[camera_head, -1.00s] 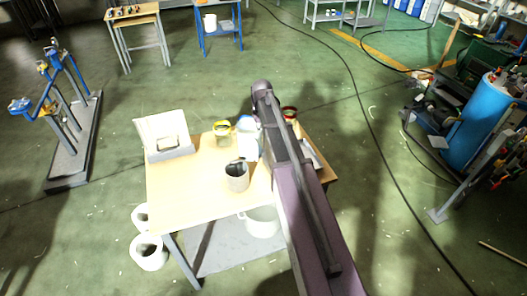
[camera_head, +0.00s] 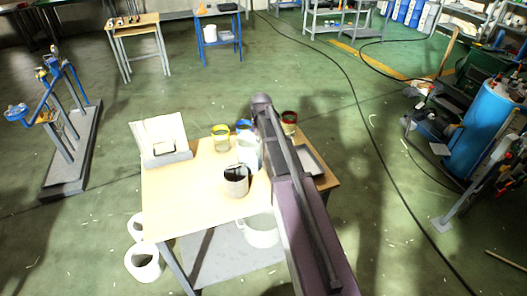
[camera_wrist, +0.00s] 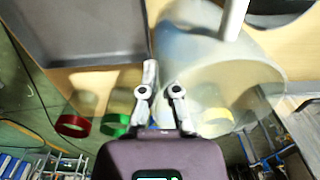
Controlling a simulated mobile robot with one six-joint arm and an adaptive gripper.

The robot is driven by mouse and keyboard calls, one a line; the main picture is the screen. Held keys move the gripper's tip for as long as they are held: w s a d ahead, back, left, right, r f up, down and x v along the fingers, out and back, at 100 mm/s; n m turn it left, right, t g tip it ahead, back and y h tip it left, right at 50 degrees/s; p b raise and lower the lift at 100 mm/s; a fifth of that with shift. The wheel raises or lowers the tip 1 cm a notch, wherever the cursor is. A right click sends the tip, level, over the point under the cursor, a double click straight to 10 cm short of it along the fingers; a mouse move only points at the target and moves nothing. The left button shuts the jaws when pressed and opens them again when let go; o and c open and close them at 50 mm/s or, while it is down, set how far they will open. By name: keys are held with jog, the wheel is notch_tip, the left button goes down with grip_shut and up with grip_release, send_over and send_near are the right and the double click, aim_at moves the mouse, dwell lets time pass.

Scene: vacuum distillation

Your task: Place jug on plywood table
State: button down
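The jug, a pale translucent vessel (camera_head: 248,152), stands or hangs over the middle of the plywood table (camera_head: 185,200), partly hidden by my arm. In the wrist view the large translucent jug (camera_wrist: 235,75) fills the upper right, close to my gripper (camera_wrist: 160,80). The left finger shows beside the jug's wall, and the right finger overlaps its edge. Whether the fingers hold the jug's wall or handle is unclear. The fingertips are hidden in the head view. I cannot tell whether the jug's base touches the tabletop.
A beaker-like mug (camera_head: 237,182) stands in front of the jug. A yellow-ringed jar (camera_head: 221,138), a red-topped jar (camera_head: 289,122) and a dark tray (camera_head: 309,161) are nearby. A white-paged stand (camera_head: 160,138) is at the back left. The table's front left is bare.

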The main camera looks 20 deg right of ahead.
aim_at(260, 151)
jog(key=shift+f+b, duration=1.9)
jog(key=shift+f, duration=0.2)
jog(key=c, duration=0.8)
grip_release()
jog(key=shift+r, duration=0.2)
notch_tip(260, 151, up, 12)
jog(key=p, duration=1.2)
jog(key=shift+d, duration=0.1)
jog(key=s+a, duration=0.5)
jog(key=s, duration=0.6)
jog(key=s+a, duration=0.6)
jog(key=s, duration=0.5)
jog(key=shift+s+a, duration=0.15)
